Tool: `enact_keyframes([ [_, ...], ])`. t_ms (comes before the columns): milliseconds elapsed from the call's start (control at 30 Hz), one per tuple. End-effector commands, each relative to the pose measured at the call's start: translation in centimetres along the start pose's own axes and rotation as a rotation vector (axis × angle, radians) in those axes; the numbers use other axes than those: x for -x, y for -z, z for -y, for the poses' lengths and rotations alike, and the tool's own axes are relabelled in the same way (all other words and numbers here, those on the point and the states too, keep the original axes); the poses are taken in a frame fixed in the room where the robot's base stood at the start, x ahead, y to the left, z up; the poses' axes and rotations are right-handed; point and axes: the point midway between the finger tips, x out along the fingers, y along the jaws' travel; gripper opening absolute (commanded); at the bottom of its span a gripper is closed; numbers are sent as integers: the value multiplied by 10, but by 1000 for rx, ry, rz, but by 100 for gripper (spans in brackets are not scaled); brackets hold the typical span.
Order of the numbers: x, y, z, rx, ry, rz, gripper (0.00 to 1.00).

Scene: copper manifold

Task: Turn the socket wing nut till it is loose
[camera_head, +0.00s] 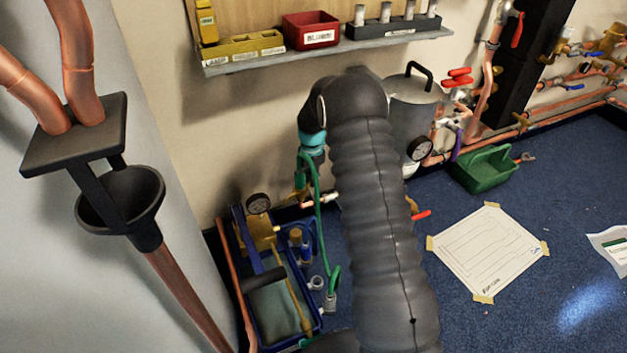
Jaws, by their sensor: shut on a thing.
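My arm in its black ribbed sleeve rises through the middle of the head view and bends down at the wrist. My gripper (314,166) hangs below the teal wrist ring, small and partly hidden. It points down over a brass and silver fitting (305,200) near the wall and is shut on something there. The socket wing nut cannot be made out clearly; the gripper covers that spot. I cannot tell how far the nut is turned. A green hose runs down close beside the gripper.
A blue toolbox (240,275) with a gauge stands below left of the gripper. A grey tank (415,105) and gauge (420,149) stand behind my arm. A green tray (484,170) and a taped paper sheet (488,250) lie on the blue floor. A shelf (330,50) runs above.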

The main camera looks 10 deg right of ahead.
Motion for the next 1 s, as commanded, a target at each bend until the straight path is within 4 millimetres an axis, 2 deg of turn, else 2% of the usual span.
enact_keyframes([
  [300, 0, 2, -6, 107, 0, -1, 0],
  [800, 0, 3, -10, 128, -4, 1, 0],
  [833, 0, 3, -10, 128, -5, 1, 16],
  [900, 0, 3, -10, 127, -5, 2, 33],
  [1000, 0, 1, -8, 123, -3, 1, 35],
])
